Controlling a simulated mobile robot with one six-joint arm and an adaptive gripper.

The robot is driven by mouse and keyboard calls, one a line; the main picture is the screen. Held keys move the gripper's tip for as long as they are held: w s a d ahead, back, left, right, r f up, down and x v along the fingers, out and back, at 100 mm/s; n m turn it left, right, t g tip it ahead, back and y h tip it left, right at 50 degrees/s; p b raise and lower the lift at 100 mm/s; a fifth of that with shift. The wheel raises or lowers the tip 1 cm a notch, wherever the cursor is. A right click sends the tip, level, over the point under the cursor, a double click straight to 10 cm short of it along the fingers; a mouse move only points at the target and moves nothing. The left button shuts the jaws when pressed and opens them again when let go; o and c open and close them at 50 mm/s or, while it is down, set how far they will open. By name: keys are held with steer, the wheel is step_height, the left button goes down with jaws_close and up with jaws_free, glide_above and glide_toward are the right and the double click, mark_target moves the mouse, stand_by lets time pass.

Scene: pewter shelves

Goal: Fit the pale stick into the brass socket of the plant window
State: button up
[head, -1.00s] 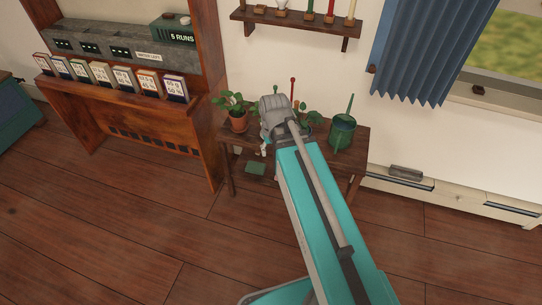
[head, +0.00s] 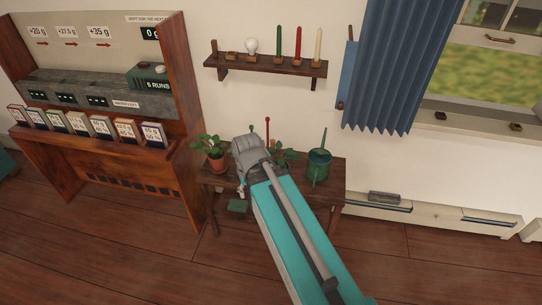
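The pale stick (head: 318,46), cream-coloured, stands upright in a small holder at the right end of the wall shelf (head: 265,63). A red stick (head: 298,42) and a green stick (head: 279,40) stand left of it. Two small holders sit on the window sill: a dark one (head: 440,115) and a brownish one (head: 516,127). Both look empty; I cannot tell which is brass. My gripper (head: 241,192) is low over the left part of the plant table, well below the shelf. My arm mostly hides it, and its fingers are too small to read.
The dark wooden table (head: 328,174) carries a potted plant (head: 215,158), another plant partly behind my arm, and a green watering can (head: 319,166). A blue curtain (head: 400,65) hangs between shelf and window. A wooden cabinet (head: 190,90) stands left. Floor at right is open.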

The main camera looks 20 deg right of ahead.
step_height(320, 180, up, 7)
steer(key=p, duration=0.5)
steer(key=shift+f, duration=0.1)
steer(key=shift+c, duration=0.4)
